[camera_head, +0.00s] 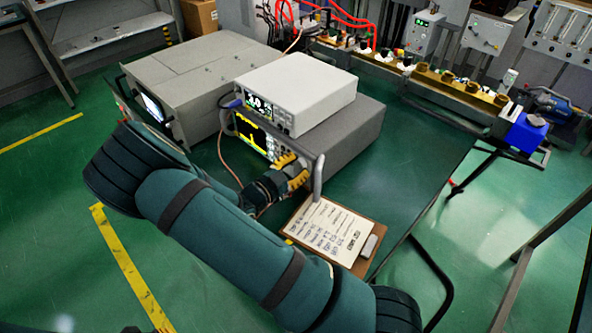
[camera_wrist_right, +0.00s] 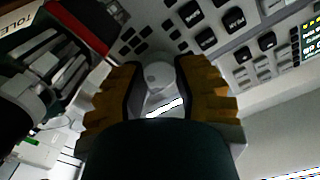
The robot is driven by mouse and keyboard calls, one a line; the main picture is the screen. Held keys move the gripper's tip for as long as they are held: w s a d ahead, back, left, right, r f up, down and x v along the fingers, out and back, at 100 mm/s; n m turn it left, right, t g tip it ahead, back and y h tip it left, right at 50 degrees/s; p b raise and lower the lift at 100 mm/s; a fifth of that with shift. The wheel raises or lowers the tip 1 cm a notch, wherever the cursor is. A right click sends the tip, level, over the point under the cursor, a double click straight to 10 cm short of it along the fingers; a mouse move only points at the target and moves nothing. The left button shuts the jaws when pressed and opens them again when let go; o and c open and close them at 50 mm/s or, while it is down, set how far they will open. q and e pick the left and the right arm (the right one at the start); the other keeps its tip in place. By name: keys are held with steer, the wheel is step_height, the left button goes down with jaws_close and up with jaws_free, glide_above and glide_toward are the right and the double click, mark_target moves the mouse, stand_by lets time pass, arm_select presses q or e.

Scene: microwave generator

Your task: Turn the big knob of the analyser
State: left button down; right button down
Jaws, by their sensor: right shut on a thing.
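The analyser (camera_head: 352,135) is a grey boxed instrument with a screen (camera_head: 252,133) showing a yellow trace. It lies under a white instrument on the table. My right gripper (camera_head: 291,168) is at the right part of its front panel, with its yellow fingers against the panel. In the right wrist view, the fingers of this gripper (camera_wrist_right: 156,82) stand on either side of the big knob (camera_wrist_right: 158,73), a round pale knob, and are shut on it. In the head view the gripper hides the knob. My left gripper is not in view.
The white instrument (camera_head: 300,88) sits on the analyser. A large grey unit (camera_head: 185,75) stands at left. A clipboard with paper (camera_head: 328,232) lies in front of the analyser, near my right forearm. A handle (camera_head: 318,178) sticks out at the panel's right edge.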

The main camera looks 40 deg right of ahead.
steer(key=shift+r+m, duration=0.1)
steer(key=shift+m, duration=0.2)
steer(key=c, duration=0.6)
jaws_free()
steer(key=s+a, duration=0.1)
steer(key=a, duration=1.1)
